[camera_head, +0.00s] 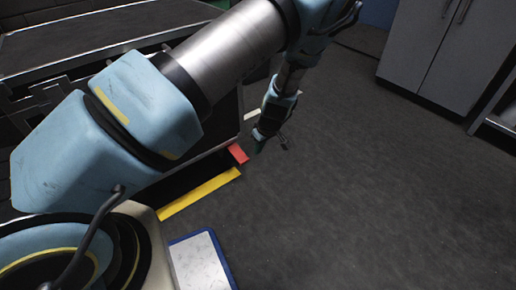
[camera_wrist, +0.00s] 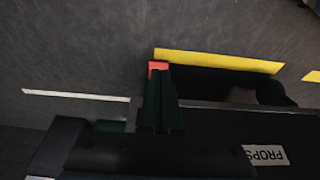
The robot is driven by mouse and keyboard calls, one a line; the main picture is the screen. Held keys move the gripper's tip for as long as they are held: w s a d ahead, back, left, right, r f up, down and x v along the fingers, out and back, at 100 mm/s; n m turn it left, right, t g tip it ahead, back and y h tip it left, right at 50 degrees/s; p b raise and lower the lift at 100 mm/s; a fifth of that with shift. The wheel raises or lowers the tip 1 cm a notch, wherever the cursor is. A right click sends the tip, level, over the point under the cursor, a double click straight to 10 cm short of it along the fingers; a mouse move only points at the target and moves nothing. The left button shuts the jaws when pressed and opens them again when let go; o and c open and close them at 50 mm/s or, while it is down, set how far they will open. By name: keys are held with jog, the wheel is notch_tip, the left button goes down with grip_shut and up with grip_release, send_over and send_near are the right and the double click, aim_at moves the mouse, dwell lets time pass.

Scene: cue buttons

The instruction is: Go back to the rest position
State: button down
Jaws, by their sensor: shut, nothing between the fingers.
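My gripper (camera_head: 258,147) hangs at the end of my blue and grey arm, near the top centre in the head view. It points downward beside the dark bench and looks small there. In the wrist view its two dark fingers (camera_wrist: 161,76) lie together with nothing between them. Their tips overlap the lower edge of a red patch (camera_wrist: 157,66) in that view. The red patch (camera_head: 238,153) also shows in the head view, just left of and below the fingertips. I cannot tell whether they touch it. No cue buttons can be clearly made out.
A yellow strip (camera_head: 199,194) runs beside the dark bench (camera_head: 100,33). A white panel with a blue edge (camera_head: 200,262) lies at the bottom. A box labelled PROPS (camera_wrist: 265,156) shows in the wrist view. Grey cabinets (camera_head: 440,50) stand at upper right. The grey floor (camera_head: 370,200) between is clear.

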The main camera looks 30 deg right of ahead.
jog(key=w+a+r+g+h, duration=0.1)
jog(key=w+a+r+g, duration=0.25)
jog(key=a+r, duration=1.4)
jog(key=s+a+r+m, duration=0.1)
jog(key=s+a+r, duration=0.25)
jog(key=a, duration=0.35)
jog(key=s+a+r+m+t, duration=0.1)
jog(key=s+a+r, duration=0.1)
jog(key=a+r, duration=0.3)
jog(key=s+a+r+m, duration=0.1)
jog(key=s+a+r, duration=0.15)
jog(key=a, duration=0.55)
notch_tip(320, 180, up, 36)
jog(key=p, duration=3.5)
jog(key=shift+d+f, duration=0.25)
jog(key=shift+w, duration=0.1)
